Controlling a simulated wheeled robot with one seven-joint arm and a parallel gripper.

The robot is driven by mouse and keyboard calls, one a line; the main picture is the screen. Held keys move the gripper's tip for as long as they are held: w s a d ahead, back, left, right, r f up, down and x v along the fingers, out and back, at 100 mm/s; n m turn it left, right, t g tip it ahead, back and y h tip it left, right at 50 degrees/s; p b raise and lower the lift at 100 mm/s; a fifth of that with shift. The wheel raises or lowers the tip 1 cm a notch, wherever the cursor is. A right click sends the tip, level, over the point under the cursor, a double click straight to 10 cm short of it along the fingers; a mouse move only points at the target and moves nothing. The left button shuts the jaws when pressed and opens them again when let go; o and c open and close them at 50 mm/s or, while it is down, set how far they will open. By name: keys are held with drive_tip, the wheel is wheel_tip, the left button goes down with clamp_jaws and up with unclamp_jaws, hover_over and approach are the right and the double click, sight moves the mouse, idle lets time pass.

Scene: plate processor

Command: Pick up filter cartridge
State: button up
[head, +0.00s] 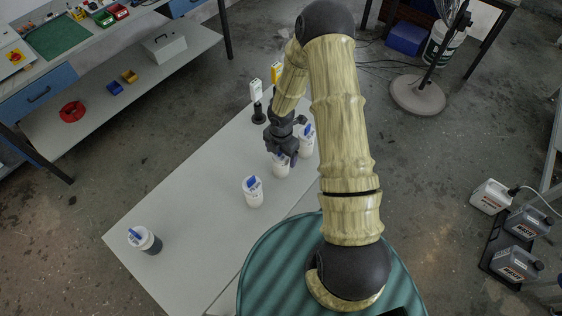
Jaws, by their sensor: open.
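Several white cylinders with blue tops and dark print stand on a pale grey table (190,215); which of them is the filter cartridge I cannot tell for sure. Another white cylinder (253,194) stands just to the left and nearer. A third (308,146) is close behind on the right, partly hidden by my gripper and arm.
A white-labelled item (256,91) and a yellow one (276,72) are at the table's far end, beside a small black stand (259,113). The left middle of the table is clear. A fan (418,94) and grey jugs (515,262) stand on the floor at right.

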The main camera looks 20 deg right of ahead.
drive_tip(key=shift+c, duration=0.2)
drive_tip(key=c, duration=1.4)
drive_tip(key=shift+r, duration=0.1)
wheel_tip(320, 180, up, 10)
drive_tip(key=shift+f+b, duration=0.1)
drive_tip(key=shift+b, duration=0.4)
wheel_tip(320, 180, up, 13)
drive_tip(key=p, duration=1.3)
